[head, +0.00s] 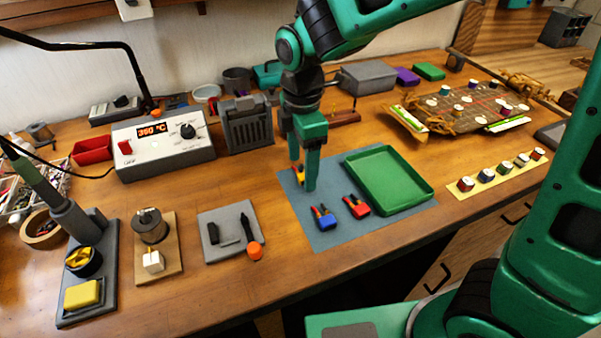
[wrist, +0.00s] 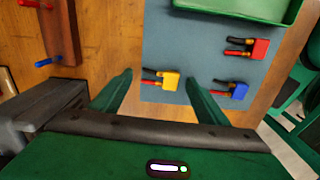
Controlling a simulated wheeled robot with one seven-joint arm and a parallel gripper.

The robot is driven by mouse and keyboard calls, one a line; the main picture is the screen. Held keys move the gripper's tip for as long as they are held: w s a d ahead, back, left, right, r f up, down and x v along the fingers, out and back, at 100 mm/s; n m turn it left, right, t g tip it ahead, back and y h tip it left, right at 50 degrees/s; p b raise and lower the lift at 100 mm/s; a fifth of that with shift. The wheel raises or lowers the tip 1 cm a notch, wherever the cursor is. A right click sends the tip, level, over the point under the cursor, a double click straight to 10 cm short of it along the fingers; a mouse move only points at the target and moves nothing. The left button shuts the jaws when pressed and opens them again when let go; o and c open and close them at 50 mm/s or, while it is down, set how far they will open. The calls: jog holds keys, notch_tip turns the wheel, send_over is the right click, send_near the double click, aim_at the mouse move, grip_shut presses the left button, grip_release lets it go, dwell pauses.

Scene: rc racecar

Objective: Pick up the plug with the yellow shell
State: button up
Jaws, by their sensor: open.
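The plug with the yellow shell (wrist: 169,81) lies on the blue-grey mat (wrist: 197,57), with dark and reddish leads to its left in the wrist view. In the head view the yellow plug (head: 299,174) is mostly hidden behind my fingers. My gripper (head: 304,168) is open and points down over the mat at this plug. In the wrist view my gripper's fingers (wrist: 157,84) stand on either side of the plug, with gaps visible; I cannot tell the height between them. A blue plug (head: 325,217) and a red plug (head: 356,205) lie nearby on the mat.
A green tray (head: 428,194) sits on the right part of the mat. A grey slotted stand (head: 247,127) and a soldering station (head: 163,148) are behind and left. A grey pad with tools (head: 229,252) lies left of the mat. Bare wood lies between pad and mat.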

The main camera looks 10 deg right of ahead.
jog(key=shift+f, duration=0.25)
jog(key=c, duration=1.1)
jog(key=shift+r, duration=0.15)
